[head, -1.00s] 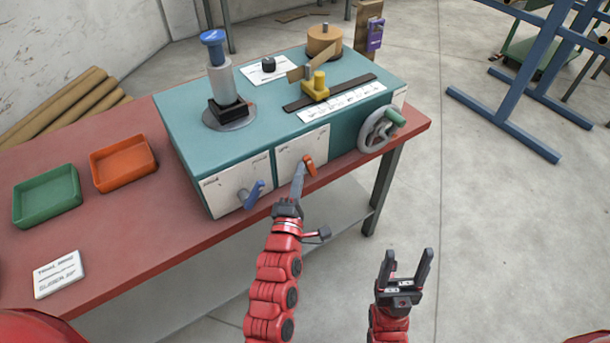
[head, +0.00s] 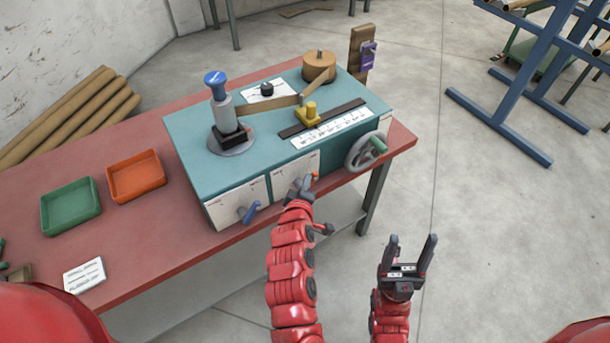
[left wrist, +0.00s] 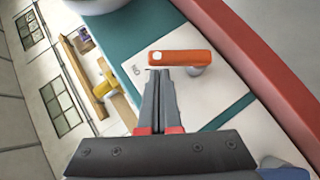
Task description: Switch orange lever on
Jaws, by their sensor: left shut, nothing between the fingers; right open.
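The orange lever (left wrist: 181,57) is on a white front panel of the teal machine. In the left wrist view it lies across the panel just beyond my fingertips, with "NO" lettering near its left end. In the head view only a small orange bit (head: 315,176) shows beside my gripper. My left gripper (head: 303,184) is shut and empty, its tips at the lever; I cannot tell whether they touch. It also shows in the left wrist view (left wrist: 160,80). My right gripper (head: 408,245) is open and empty, over the floor right of the bench.
A blue lever (head: 249,213) sits on the panel to the left. A handwheel (head: 359,155) is to the right. A green tray (head: 70,207), an orange tray (head: 136,177) and a white card (head: 84,275) lie on the red bench (head: 170,241).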

